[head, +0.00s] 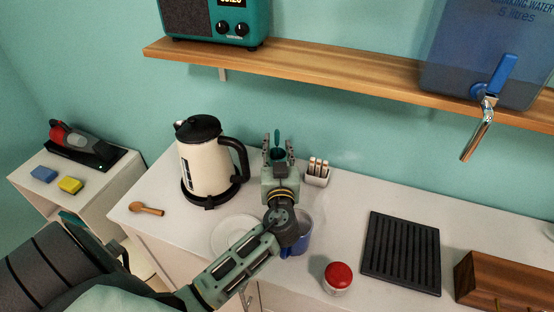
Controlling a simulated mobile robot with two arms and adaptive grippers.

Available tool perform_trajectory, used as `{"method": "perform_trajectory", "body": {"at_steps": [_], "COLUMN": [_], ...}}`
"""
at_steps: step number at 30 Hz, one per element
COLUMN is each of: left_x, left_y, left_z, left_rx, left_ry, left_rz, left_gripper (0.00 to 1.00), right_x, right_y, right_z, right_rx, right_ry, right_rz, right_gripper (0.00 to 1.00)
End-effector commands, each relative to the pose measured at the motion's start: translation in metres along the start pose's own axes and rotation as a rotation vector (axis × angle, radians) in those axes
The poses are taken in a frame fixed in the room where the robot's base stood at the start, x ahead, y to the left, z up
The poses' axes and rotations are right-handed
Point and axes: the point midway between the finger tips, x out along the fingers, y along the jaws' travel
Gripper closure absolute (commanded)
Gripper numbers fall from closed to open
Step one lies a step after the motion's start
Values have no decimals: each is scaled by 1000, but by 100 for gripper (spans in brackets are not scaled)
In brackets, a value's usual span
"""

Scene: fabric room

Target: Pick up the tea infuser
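A small teal thing with an upright stem, which looks like the tea infuser (277,137), stands at the back of the white counter, between the kettle and a small white holder. My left gripper (278,145) reaches over the counter from the front. Its two fingers are apart, one on each side of the teal thing. I cannot see clearly whether either finger touches it. The gripper's palm and wrist hide part of the space in front of it. My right gripper is not in view.
A cream kettle (206,165) stands close left of the gripper, and a white holder with wooden sticks (318,172) close right. A blue mug (300,240) and white plate (228,232) lie partly under my arm. A red-lidded jar (338,278) and dark ridged tray (402,250) are right.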

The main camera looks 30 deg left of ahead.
Motion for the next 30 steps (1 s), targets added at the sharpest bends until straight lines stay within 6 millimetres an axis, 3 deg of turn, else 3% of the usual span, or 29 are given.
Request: {"method": "perform_trajectory", "body": {"at_steps": [3, 9, 19, 30], "left_x": [20, 48, 53, 53], "left_y": [0, 0, -1, 0], "left_z": [-5, -3, -1, -1], "left_rx": [4, 3, 0, 0], "left_ry": [3, 1, 0, 0], "left_rz": [-2, -1, -1, -1], "left_gripper": [67, 67, 67, 100], "right_x": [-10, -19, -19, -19], "right_y": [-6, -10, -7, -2], "right_z": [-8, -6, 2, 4], "right_rx": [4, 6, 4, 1], "right_ry": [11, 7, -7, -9], "right_rz": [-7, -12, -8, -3], "right_gripper": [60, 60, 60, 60]}}
